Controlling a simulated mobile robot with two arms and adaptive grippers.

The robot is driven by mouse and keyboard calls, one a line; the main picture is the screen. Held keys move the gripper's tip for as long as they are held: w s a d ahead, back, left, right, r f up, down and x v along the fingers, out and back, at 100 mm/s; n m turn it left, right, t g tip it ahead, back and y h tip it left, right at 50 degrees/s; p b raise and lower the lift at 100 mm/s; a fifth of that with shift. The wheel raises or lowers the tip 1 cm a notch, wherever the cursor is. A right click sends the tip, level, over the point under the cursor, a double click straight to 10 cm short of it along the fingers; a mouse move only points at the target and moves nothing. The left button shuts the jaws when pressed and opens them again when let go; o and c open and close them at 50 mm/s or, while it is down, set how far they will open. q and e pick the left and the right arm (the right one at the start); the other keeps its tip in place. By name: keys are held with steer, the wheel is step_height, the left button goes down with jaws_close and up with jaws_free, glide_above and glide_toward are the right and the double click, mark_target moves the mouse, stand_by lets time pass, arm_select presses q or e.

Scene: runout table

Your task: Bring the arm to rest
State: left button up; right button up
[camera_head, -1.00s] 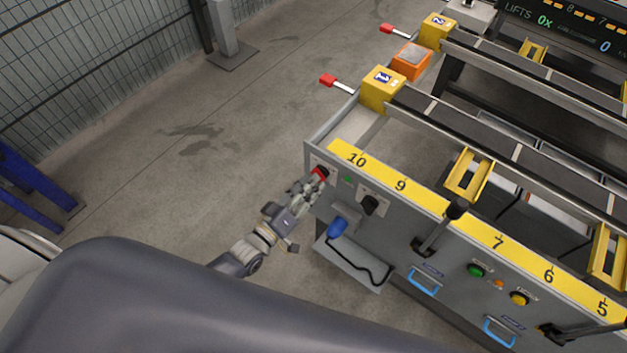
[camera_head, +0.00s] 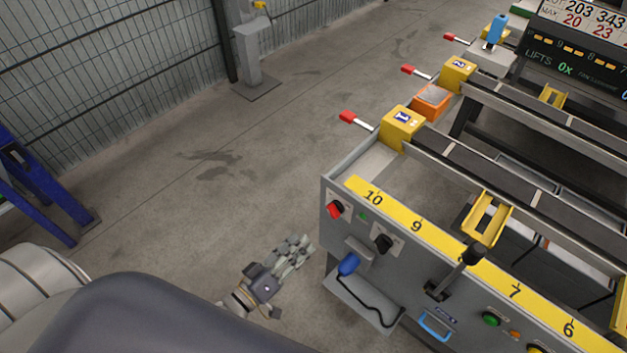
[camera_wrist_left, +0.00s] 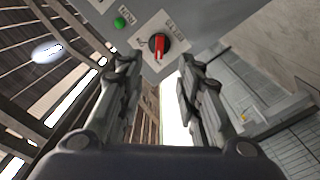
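My left gripper (camera_head: 296,251) is in the head view, left of the runout table (camera_head: 341,238) and apart from its front panel. In the left wrist view the two fingers of the gripper (camera_wrist_left: 158,75) stand wide apart with nothing between them. A red and black rotary switch (camera_head: 335,209) sits at the panel's left end. It also shows beyond the fingertips in the left wrist view, where the red switch (camera_wrist_left: 159,46) is clear of both fingers. My right gripper is in neither view.
The panel carries a black knob (camera_head: 383,243), a blue-handled part (camera_head: 348,264) and a black lever (camera_head: 458,268). Red-tipped handles (camera_head: 347,117) stick out at the table's left side. Open concrete floor (camera_head: 190,210) lies to the left, before a mesh fence (camera_head: 100,70).

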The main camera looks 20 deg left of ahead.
arm_select(q)
steer(key=s+a+f+m+g+y, duration=0.2)
steer(key=s+f+g, duration=0.25)
steer(key=f, duration=0.85)
steer(key=s+a+f+m+g+y, duration=0.25)
steer(key=s+f, duration=0.35)
steer(key=f, duration=0.6)
steer(key=s+f+m+g+y, duration=0.1)
steer(key=s+f+g, duration=0.3)
steer(key=s, duration=0.6)
steer(key=s+f+m+g, duration=0.2)
steer(key=s+f+g, duration=0.3)
steer(key=s+f, duration=0.3)
steer(key=s, duration=0.3)
steer(key=shift+s+y, duration=0.2)
steer(key=shift+y, duration=0.15)
steer(key=shift+a+f, duration=0.1)
